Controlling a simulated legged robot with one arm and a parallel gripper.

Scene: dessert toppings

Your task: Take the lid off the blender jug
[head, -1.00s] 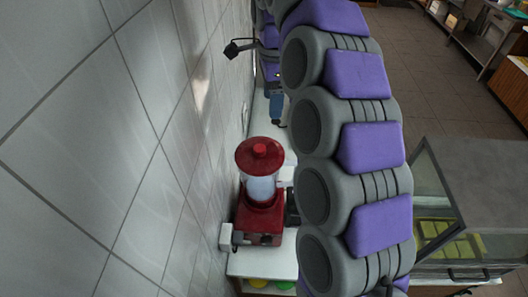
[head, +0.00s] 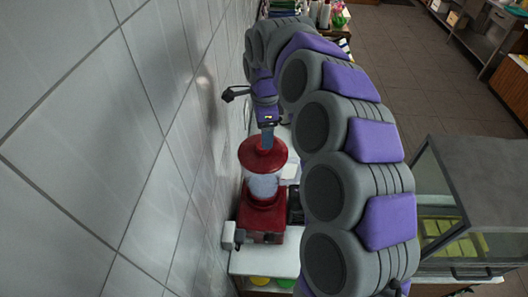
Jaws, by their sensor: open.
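The red blender lid (head: 263,158) sits on top of the blender jug (head: 262,187), which is clear and stands upright on its red base (head: 262,218). The blender is at the wall end of the white counter. My gripper (head: 267,137) points down right over the middle of the lid. Its lower end hides the lid's centre knob. I cannot tell from this view whether the fingers touch the knob. The gripper is open.
The tiled wall (head: 95,130) runs close along the left side of the blender. The white counter (head: 275,262) shows in front of it. A glass display case (head: 465,195) stands at the right. Free floor (head: 415,75) lies beyond my arm.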

